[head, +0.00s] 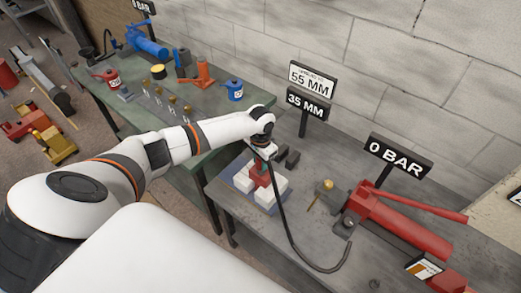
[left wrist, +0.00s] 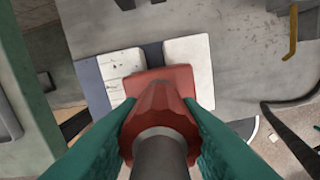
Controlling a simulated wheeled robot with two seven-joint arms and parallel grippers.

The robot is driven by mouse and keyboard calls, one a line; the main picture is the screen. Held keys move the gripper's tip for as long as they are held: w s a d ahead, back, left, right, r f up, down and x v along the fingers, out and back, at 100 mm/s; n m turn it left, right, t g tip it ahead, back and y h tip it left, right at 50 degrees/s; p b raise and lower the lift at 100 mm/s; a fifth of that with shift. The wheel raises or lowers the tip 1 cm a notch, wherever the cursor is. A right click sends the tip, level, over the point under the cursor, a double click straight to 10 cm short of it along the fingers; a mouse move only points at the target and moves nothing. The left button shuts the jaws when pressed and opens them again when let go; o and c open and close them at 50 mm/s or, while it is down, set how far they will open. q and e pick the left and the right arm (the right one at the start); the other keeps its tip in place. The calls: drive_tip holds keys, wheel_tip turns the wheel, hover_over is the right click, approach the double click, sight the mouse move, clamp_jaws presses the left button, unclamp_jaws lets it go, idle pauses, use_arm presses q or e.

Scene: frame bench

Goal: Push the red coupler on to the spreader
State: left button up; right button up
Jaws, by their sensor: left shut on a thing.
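My left gripper (head: 262,150) is above the white blocks at the near left of the grey bench. In the left wrist view its green fingers (left wrist: 160,125) are shut on the red coupler (left wrist: 158,108), a ribbed sleeve around a dark grey hose end. The red spreader (head: 258,172) stands upright between the white blocks, just below the gripper. Its squarish red top also shows in the left wrist view (left wrist: 150,79), directly beyond the coupler and partly hidden by it. I cannot tell whether the coupler is seated on it. My right gripper is not in view.
A black hose (head: 287,222) loops from the gripper over the bench front. A red pump (head: 405,222) with a "0 BAR" sign (head: 398,156) stands right. Signs (head: 308,103) read 55 MM and 35 MM. A green bench (head: 130,108) with tools is at left.

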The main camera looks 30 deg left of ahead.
use_arm(q)
drive_tip(key=shift+f, duration=0.3)
drive_tip(key=o, duration=1.2)
drive_tip(key=shift+c, duration=0.2)
wheel_tip(320, 180, up, 11)
drive_tip(key=b, duration=0.2)
drive_tip(key=shift+f+b, duration=0.2)
drive_tip(key=shift+b, duration=0.2)
drive_tip(key=shift+r, duration=0.7)
